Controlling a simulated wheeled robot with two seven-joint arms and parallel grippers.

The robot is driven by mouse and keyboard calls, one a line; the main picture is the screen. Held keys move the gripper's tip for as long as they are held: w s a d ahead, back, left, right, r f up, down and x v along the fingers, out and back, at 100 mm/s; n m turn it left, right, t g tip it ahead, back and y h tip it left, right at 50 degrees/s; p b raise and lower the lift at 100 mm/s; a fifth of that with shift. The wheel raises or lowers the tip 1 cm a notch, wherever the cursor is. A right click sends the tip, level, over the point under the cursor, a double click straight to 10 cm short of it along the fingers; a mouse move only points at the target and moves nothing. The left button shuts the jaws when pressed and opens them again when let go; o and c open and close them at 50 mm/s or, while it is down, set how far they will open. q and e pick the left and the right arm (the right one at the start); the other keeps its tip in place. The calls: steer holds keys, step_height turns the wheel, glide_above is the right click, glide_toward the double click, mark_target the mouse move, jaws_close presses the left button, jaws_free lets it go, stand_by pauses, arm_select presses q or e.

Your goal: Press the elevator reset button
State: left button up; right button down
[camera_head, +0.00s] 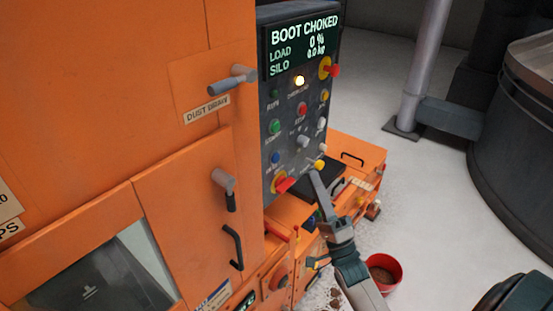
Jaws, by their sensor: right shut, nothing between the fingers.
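The control panel (296,130) is a dark upright plate on the orange machine, with a screen (302,43) reading "BOOT CHOKED". It carries several buttons, among them a blue one (275,158), a green one (274,127), a red one (302,110) and a yellow one (319,165). The small labels are too blurred to tell which is reset. My right gripper (316,178) is shut and empty, reaching up from below. Its tip appears just under the yellow button at the panel's lower right; I cannot tell whether they touch. My left gripper is not in view.
Handles (232,80) stick out from the orange doors on the left. A red bucket (384,270) stands on the floor below. A grey post (425,65) and open floor lie to the right.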

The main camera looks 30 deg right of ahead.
steer(key=w+a+b, duration=0.1)
steer(key=w+a, duration=0.2)
steer(key=w, duration=0.4)
steer(key=shift+w+b, duration=0.35)
steer(key=shift+b, duration=0.05)
steer(key=shift+w+a, duration=0.4)
steer(key=shift+w, duration=0.35)
stand_by(2.7)
steer(key=shift+s, duration=0.1)
stand_by(0.3)
steer(key=shift+s+d, duration=0.3)
steer(key=shift+s, duration=0.35)
steer(key=shift+s, duration=0.1)
steer(key=shift+s+d+p, duration=0.2)
steer(key=shift+s+d, duration=0.1)
steer(key=shift+s, duration=0.45)
steer(key=shift+s+d+p, duration=0.2)
steer(key=shift+s+d, duration=0.15)
steer(key=shift+s, duration=0.35)
steer(key=shift+s+d+p, duration=0.2)
steer(key=shift+s+d, duration=0.1)
steer(key=shift+s, duration=0.45)
